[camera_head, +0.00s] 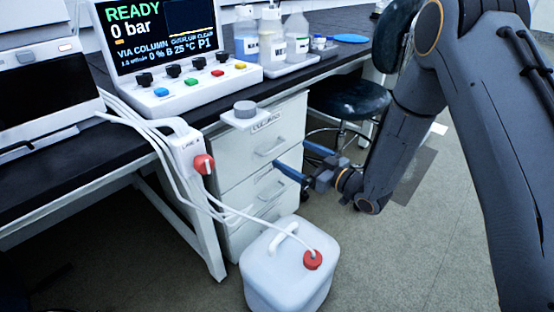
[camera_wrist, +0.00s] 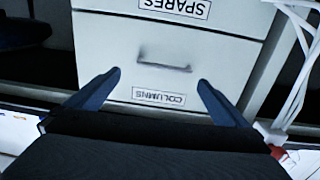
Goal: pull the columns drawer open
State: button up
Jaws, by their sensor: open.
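The columns drawer (camera_head: 243,154) is the top drawer of a white cabinet under the bench and looks shut. In the head view the handle (camera_head: 270,147) is on the drawer's front, below the label. My gripper (camera_head: 292,153) is open and empty, in front of the cabinet. In the wrist view its two blue fingers (camera_wrist: 159,78) are spread wide, pointing at the drawer front with the handle roughly between their tips, apparently apart from it.
A white jug (camera_head: 290,262) with a red cap stands before the cabinet, below my gripper. White tubes run to it from a box with a red knob (camera_head: 203,164). A dark stool (camera_head: 347,105) is behind my gripper. The SPARES drawer (camera_wrist: 174,8) adjoins the columns drawer.

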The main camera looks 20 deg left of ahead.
aim_at(276, 148)
jog(key=shift+y, duration=0.3)
jog(key=x, duration=0.2)
jog(key=b+x, duration=0.1)
jog(key=x, duration=0.5)
jog(key=shift+s+a+f+b, duration=0.25)
jog(key=shift+s+f+b, duration=0.1)
jog(key=shift+f+b, duration=0.05)
